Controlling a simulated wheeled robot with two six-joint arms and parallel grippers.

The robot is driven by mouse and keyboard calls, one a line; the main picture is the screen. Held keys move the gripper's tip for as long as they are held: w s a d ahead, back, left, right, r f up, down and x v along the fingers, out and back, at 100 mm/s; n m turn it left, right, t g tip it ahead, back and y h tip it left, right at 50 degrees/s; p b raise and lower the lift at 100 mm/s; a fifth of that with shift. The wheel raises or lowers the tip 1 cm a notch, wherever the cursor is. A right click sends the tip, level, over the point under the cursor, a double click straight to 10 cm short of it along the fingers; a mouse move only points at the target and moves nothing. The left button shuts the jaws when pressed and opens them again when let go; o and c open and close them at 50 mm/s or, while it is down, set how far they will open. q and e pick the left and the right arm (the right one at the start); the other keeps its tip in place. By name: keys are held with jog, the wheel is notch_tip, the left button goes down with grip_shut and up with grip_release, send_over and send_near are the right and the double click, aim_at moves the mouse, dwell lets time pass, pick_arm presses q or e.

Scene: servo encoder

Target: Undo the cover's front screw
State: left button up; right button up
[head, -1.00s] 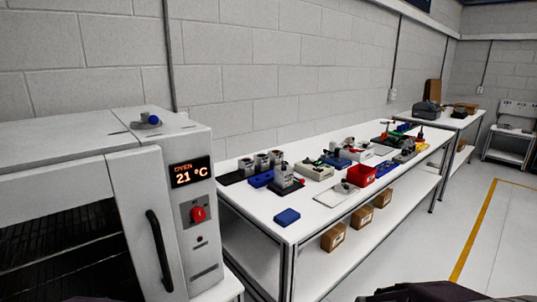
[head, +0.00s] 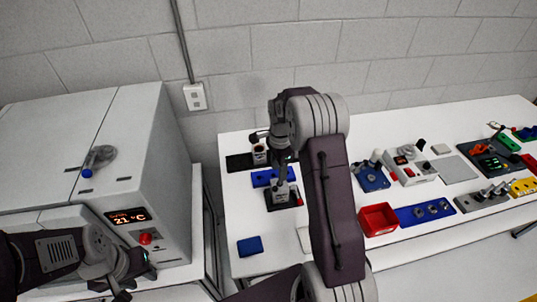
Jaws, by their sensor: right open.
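A small grey unit (head: 281,196) on a dark base stands near the left end of the white bench, probably the servo with the cover. Its front screw is too small to make out, and my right arm partly hides the unit. My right gripper (head: 284,180) points down just above or at the top of this unit. It is open; whether it touches the unit cannot be told. My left gripper (head: 122,292) is low at the left, in front of the oven, partly cut off by the bottom edge, and its fingers are unclear.
A blue tray (head: 265,178) and a dark rack (head: 238,163) lie behind the unit. A blue block (head: 250,246) lies near the front edge. A red bin (head: 377,220) stands right of my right arm. The oven (head: 160,190) stands at the left. Bench around the blue block is clear.

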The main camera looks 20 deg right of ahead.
aim_at(275, 188)
jog(key=shift+w+a+f+p, duration=0.2)
jog(key=shift+a+f, duration=0.25)
jog(key=shift+f, duration=0.15)
jog(key=shift+w+a+f+p, duration=0.2)
jog(key=shift+a+f, duration=0.2)
jog(key=shift+f, duration=0.2)
jog(key=f, duration=0.2)
jog(key=f+p, duration=0.1)
jog(key=f, duration=0.1)
jog(key=d+f, duration=0.1)
jog(key=f, duration=0.1)
jog(key=shift+s+p, duration=0.25)
jog(key=shift+p, duration=0.15)
jog(key=shift+f, duration=0.2)
jog(key=shift+w+a, duration=0.1)
jog(key=shift+a, duration=0.15)
pick_arm(q)
jog(key=r, duration=0.1)
jog(key=a+r, duration=0.1)
jog(key=shift+w+a+r, duration=0.1)
jog(key=shift+r, duration=0.2)
pick_arm(e)
grip_shut()
